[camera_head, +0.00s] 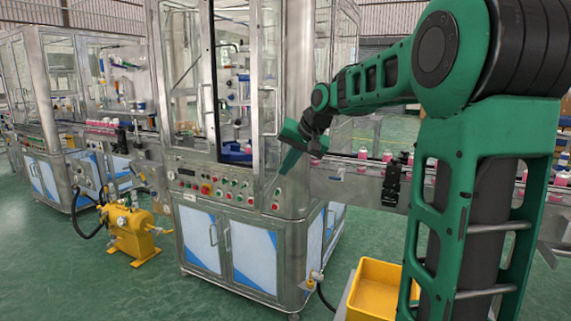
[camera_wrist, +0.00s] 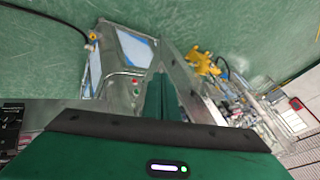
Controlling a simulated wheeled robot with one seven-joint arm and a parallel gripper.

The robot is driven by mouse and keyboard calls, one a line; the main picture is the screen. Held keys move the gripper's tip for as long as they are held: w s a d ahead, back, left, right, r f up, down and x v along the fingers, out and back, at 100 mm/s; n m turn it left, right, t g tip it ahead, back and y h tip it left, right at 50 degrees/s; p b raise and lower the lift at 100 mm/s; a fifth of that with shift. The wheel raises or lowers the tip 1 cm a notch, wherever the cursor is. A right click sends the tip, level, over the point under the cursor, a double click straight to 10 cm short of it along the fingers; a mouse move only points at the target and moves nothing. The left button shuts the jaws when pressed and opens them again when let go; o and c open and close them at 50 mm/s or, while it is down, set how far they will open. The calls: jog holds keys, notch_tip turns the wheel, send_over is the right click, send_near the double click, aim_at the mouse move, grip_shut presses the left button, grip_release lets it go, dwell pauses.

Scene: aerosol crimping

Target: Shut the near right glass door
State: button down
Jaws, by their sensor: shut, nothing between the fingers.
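The near right glass door (camera_head: 267,75) is a tall, metal-framed pane with a vertical bar handle (camera_head: 276,110) on the front of the steel machine. It stands ajar, with a dark-edged gap (camera_head: 228,60) to its left showing the machine's inside. My gripper (camera_head: 288,168) is shut and empty, pointing down and left just right of the door's lower part. In the wrist view my green fingers (camera_wrist: 160,98) lie close beside a metal-framed panel (camera_wrist: 190,85). I cannot tell whether they touch it.
A control panel with buttons (camera_head: 210,188) lies below the doors. A conveyor with pink-bodied cans (camera_head: 362,154) runs out to the right, under my arm. A yellow bin (camera_head: 375,290) and a yellow pump (camera_head: 130,232) stand low. Green floor is open in front.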

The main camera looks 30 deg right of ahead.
aim_at(261, 184)
jog(key=shift+w+a+f, duration=0.55)
jog(key=shift+w+f, duration=0.1)
jog(key=shift+w, duration=0.3)
jog(key=shift+w+a+f, duration=0.6)
jog(key=shift+w+f, duration=0.05)
jog(key=shift+w, duration=0.25)
jog(key=shift+w+a+f, duration=0.55)
jog(key=shift+w+f, duration=0.1)
jog(key=shift+w, duration=0.3)
jog(key=shift+w, duration=0.1)
